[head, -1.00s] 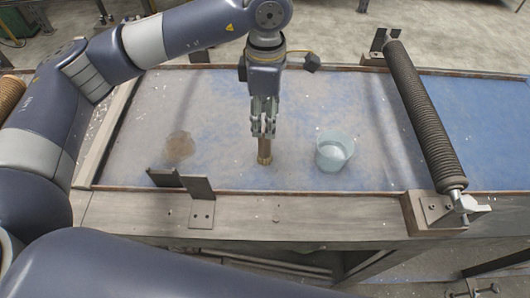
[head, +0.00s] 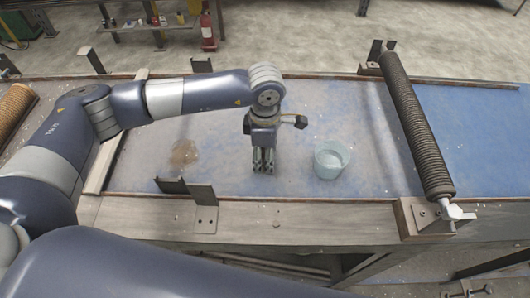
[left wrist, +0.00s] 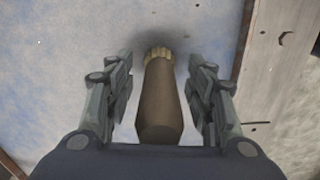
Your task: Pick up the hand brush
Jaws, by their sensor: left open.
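The hand brush (left wrist: 160,102) shows in the left wrist view as a brown, upright-looking handle with a pale yellow ribbed end. My left gripper (left wrist: 163,66) is open, with one finger on each side of the brush. Gaps show between the fingers and the handle. In the head view my left gripper (head: 263,170) points down over the blue-grey surface, and its fingers hide the brush. My right gripper is in neither view.
A clear bluish cup (head: 329,163) stands close to the right of the gripper. A brownish see-through object (head: 184,153) is to the left. Dark metal brackets (head: 204,200) stand at the front edge, and a ribbed roller (head: 415,125) crosses the right side.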

